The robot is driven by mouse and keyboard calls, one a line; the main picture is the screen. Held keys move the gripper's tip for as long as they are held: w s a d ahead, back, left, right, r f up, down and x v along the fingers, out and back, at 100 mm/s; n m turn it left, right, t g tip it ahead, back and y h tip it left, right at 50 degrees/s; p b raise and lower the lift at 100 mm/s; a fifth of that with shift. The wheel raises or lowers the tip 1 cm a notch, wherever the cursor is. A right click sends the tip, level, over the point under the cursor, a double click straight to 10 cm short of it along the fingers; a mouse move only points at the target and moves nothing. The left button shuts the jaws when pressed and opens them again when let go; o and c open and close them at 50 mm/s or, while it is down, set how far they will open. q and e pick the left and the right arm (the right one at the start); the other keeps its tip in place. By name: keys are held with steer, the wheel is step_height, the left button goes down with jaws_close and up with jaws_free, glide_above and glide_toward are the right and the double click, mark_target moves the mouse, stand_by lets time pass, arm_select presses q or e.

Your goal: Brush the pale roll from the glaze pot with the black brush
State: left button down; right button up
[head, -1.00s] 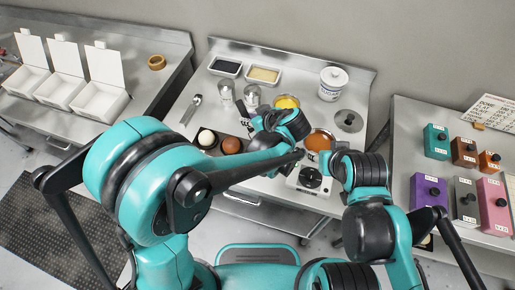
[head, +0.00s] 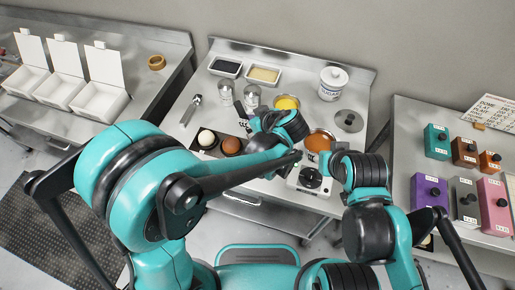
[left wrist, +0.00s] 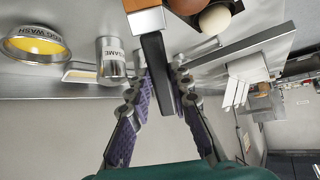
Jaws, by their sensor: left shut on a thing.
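The pale roll (head: 206,138) sits on a dark tray left of a brown roll (head: 231,146); the pale roll also shows at the top of the left wrist view (left wrist: 215,18). My left gripper (left wrist: 163,88) is shut on the black brush (left wrist: 156,65), whose orange-brown end points toward the worktop.
A yellow pot (head: 287,103) reads EGG WASH in the left wrist view (left wrist: 35,42). A metal utensil (head: 192,109) lies at left.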

arm_select(q)
steer(key=shift+w+d, duration=0.25)
steer(key=shift+d, duration=0.1)
steer(key=shift+s+a, duration=0.1)
steer(key=shift+b, duration=0.4)
steer(key=shift+s+a, duration=0.6)
steer(key=shift+a, duration=0.2)
stand_by(1.6)
